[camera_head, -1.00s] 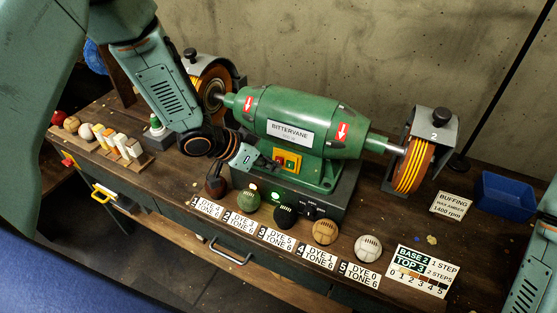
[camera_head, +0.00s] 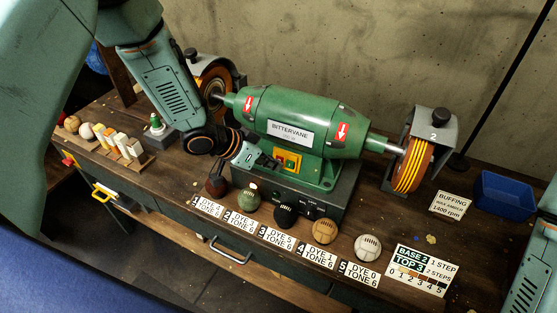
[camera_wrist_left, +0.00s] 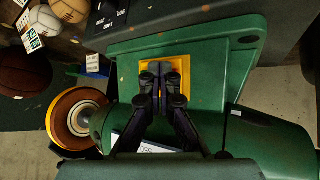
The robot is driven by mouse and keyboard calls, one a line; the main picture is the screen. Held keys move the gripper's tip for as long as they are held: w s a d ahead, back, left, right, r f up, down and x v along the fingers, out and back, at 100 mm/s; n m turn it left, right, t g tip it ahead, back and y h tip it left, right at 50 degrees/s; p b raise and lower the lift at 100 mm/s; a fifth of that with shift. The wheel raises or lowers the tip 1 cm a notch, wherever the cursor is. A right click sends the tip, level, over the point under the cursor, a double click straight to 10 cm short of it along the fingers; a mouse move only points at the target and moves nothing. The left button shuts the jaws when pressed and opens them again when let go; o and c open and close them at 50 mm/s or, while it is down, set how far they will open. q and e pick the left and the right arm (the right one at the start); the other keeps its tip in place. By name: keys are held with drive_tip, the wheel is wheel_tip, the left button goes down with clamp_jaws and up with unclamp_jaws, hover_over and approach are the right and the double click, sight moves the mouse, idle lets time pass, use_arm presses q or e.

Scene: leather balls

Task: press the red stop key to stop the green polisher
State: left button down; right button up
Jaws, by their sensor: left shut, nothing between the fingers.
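The green polisher (camera_head: 300,110), marked BITTERVANE, stands on the bench with a buffing wheel at each end. On its pedestal is a yellow key plate (camera_head: 288,160) with a red and a green key. My left gripper (camera_head: 276,163) is shut and empty, its tips at the left side of the plate. In the left wrist view the shut fingertips (camera_wrist_left: 162,72) lie over the yellow plate (camera_wrist_left: 184,66) and hide the keys. I cannot tell whether they touch a key. My right gripper is out of view.
Several leather balls, such as a white one (camera_head: 368,247), stand along the front behind number cards. A small block rack (camera_head: 125,150) is at left, a blue bin (camera_head: 502,193) at right. The polisher's dark base (camera_head: 330,208) juts out under the plate.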

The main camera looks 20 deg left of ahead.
use_arm(q)
drive_tip(key=shift+s+r, duration=0.1)
idle(0.3)
drive_tip(key=shift+s+a+r+p, duration=0.15)
drive_tip(key=shift+s+p, duration=0.15)
drive_tip(key=shift+s, duration=0.4)
drive_tip(key=s, duration=0.1)
drive_tip(key=s+p, duration=0.1)
drive_tip(key=s, duration=0.1)
drive_tip(key=s+r, duration=0.1)
drive_tip(key=shift+s+a, duration=0.3)
drive_tip(key=shift+s, duration=0.1)
idle(0.8)
